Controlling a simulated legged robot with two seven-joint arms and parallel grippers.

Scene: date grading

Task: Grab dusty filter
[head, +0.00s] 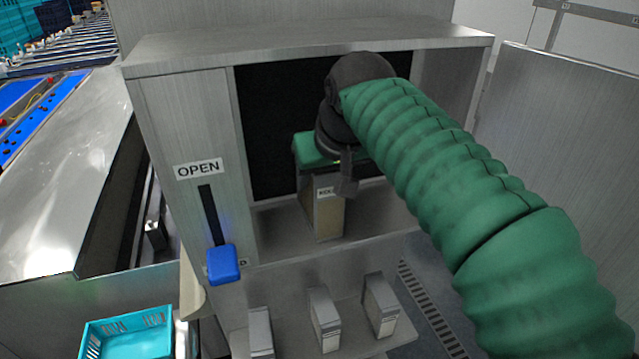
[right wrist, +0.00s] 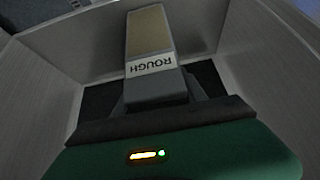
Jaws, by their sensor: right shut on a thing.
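The dusty filter (head: 328,219) is a tan, upright block with a white label inside the open cabinet (head: 190,120). In the right wrist view the filter (right wrist: 148,32) shows its tan face and the label "ROUGH", upside down. My right gripper (head: 331,180) reaches into the cabinet opening from above and is shut on the filter's top end. In the right wrist view the dark jaws (right wrist: 155,90) meet the filter just beyond its label. The filter's top is hidden by the gripper. My left gripper is not in view.
A blue handle (head: 223,264) sits at the bottom of a slot under the "OPEN" label (head: 198,169). Several grey filters (head: 325,320) stand on the lower shelf (head: 290,290). A turquoise crate (head: 128,333) is at lower left. Cabinet walls flank the opening closely.

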